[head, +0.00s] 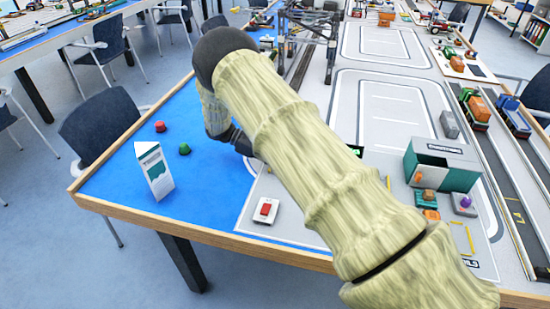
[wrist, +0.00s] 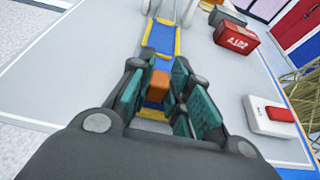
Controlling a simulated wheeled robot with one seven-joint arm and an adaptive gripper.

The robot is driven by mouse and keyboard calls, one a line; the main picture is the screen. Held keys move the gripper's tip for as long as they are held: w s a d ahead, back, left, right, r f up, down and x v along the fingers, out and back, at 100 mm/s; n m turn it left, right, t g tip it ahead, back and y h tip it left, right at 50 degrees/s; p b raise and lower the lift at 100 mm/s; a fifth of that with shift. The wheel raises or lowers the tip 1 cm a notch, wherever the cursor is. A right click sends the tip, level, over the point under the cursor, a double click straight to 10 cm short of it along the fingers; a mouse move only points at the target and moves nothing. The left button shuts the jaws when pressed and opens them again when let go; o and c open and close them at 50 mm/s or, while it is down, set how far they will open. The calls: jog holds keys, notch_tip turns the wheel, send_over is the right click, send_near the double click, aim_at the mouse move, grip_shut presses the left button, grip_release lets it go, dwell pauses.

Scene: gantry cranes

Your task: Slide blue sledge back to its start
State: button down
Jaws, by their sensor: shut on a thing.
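In the wrist view, my gripper (wrist: 158,80) has dark fingers with teal pads, one on each side of an orange block (wrist: 158,86), and is shut on it. The block sits over a straight blue strip with yellow edges (wrist: 160,38) that runs away from me. Blue also shows just below the block, between the fingers. I cannot tell which blue part is the sledge and which is its bed.
A red container (wrist: 235,38) stands right of the strip. A white box with a red button (wrist: 270,116) is nearer; it also shows in the head view (head: 265,210). A green-and-grey box (head: 443,165) stands right of my arm. A white folded card (head: 154,171) stands at left.

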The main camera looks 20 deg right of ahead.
jog(key=c, duration=1.3)
grip_release()
jog(key=shift+w+a, duration=0.2)
jog(key=shift+d, duration=0.1)
jog(key=v, duration=1.2)
jog(key=shift+s, duration=0.1)
